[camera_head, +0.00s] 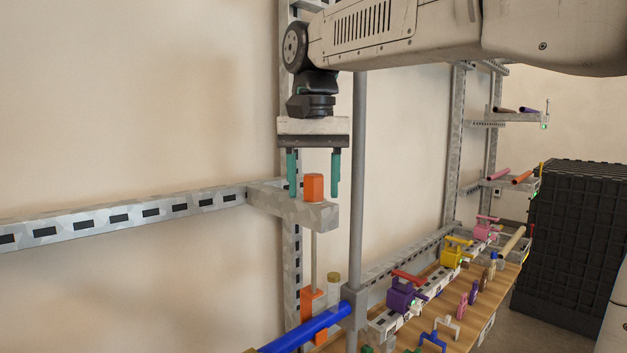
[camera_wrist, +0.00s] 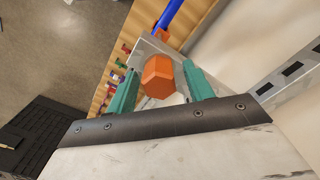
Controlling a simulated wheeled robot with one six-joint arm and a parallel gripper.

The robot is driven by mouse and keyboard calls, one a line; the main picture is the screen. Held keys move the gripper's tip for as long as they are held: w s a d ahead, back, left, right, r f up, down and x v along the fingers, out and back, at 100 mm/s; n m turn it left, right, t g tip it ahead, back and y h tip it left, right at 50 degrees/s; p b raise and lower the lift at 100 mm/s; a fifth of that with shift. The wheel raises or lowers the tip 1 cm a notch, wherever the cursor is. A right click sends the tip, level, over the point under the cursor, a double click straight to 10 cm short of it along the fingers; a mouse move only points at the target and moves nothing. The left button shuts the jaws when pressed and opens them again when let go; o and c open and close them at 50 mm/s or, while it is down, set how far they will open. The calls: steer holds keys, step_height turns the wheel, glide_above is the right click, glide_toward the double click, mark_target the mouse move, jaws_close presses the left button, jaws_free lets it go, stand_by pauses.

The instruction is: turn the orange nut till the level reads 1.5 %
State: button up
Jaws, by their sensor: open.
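The orange nut (camera_head: 314,187) is a hexagonal block standing upright on a grey metal bracket (camera_head: 322,216) on the wall post. My gripper (camera_head: 314,190) points down from above, with its two green fingers on either side of the nut. The fingers are apart and open, with a gap between them and the nut. In the wrist view the nut (camera_wrist: 158,77) sits between the green fingertips, closer to neither in a clear way. A thin rod runs down from the bracket to an orange part (camera_head: 310,303). No level reading can be made out.
A grey vertical pole (camera_head: 357,180) stands just right of my gripper. A blue pipe (camera_head: 308,327) lies below. A wooden bench (camera_head: 470,305) with purple, yellow and pink clamps runs back right, near a black crate (camera_head: 580,240).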

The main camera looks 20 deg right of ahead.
steer(key=shift+c, duration=0.3)
steer(key=c, duration=0.9)
steer(key=shift+n, duration=0.4)
steer(key=n, duration=1.3)
steer(key=shift+a+r, duration=0.1)
steer(key=shift+n, duration=0.3)
steer(key=o, duration=1)
steer(key=shift+c, duration=0.2)
